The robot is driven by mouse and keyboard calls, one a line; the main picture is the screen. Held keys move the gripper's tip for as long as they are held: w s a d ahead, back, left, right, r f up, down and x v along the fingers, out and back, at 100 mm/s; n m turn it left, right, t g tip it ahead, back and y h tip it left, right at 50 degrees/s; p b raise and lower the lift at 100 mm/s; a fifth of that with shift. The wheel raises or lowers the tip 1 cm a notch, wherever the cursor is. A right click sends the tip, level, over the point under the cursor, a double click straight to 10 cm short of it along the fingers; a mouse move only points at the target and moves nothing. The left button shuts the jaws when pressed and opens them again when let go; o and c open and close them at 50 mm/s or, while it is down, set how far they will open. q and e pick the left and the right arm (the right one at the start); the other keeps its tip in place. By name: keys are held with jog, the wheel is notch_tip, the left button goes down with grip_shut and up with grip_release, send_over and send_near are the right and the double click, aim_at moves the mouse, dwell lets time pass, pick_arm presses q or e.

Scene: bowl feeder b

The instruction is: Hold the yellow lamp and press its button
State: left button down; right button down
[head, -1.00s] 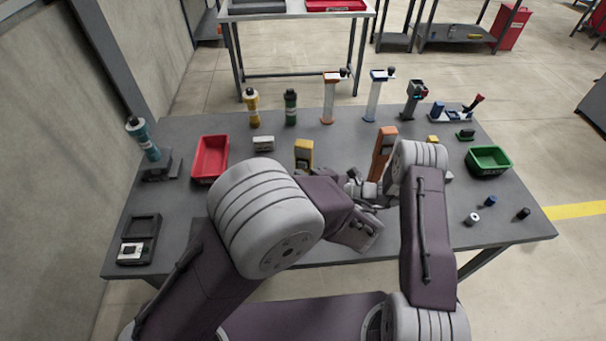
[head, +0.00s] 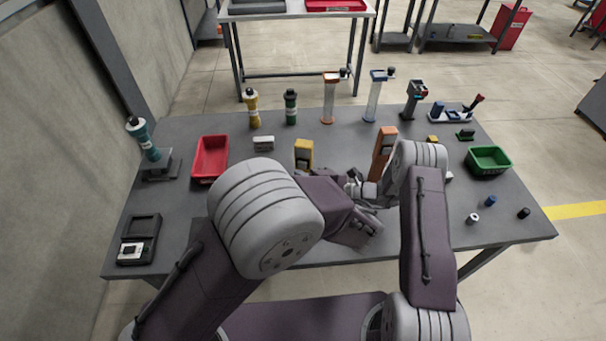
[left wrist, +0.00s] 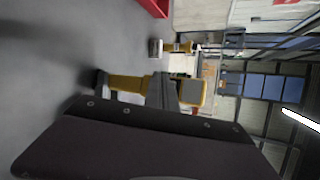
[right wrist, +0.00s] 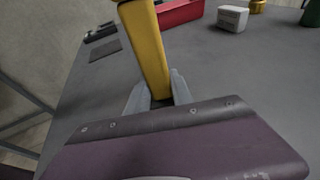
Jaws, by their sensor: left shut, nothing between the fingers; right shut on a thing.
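The yellow lamp (head: 304,152) stands near the middle of the table in the head view, its lower part hidden behind my left arm. In the right wrist view the lamp (right wrist: 146,48) rises tilted between the fingertips of my right gripper (right wrist: 157,95), which is shut on its lower part. In the left wrist view the lamp (left wrist: 128,84) lies sideways, with a grey panel in its yellow head. My left gripper (left wrist: 164,90) is shut and empty, its fingers covering the lamp's middle; I cannot tell whether they touch. The button cannot be made out.
An orange device (head: 384,145) stands to the right of the lamp. A red bin (head: 210,160) and a white box (head: 263,143) are to its left. A green bin (head: 489,160) is at the right. Bottles and stands line the back edge. My two arms crowd the table's front middle.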

pick_arm(q)
jog(key=shift+w, duration=0.15)
dwell(0.3)
jog(key=shift+w+d, duration=0.15)
jog(key=shift+w, duration=0.15)
jog(key=shift+w+d, duration=0.1)
jog(key=shift+w, duration=0.2)
dwell(0.4)
jog(key=shift+s, duration=0.15)
jog(key=shift+s+a, duration=0.25)
jog(key=shift+s, duration=0.35)
jog(key=shift+s, duration=0.1)
jog(key=s, duration=0.2)
jog(key=s+a, duration=0.1)
jog(key=s, duration=0.2)
jog(key=shift+s+a, duration=0.3)
jog(key=shift+a, duration=0.1)
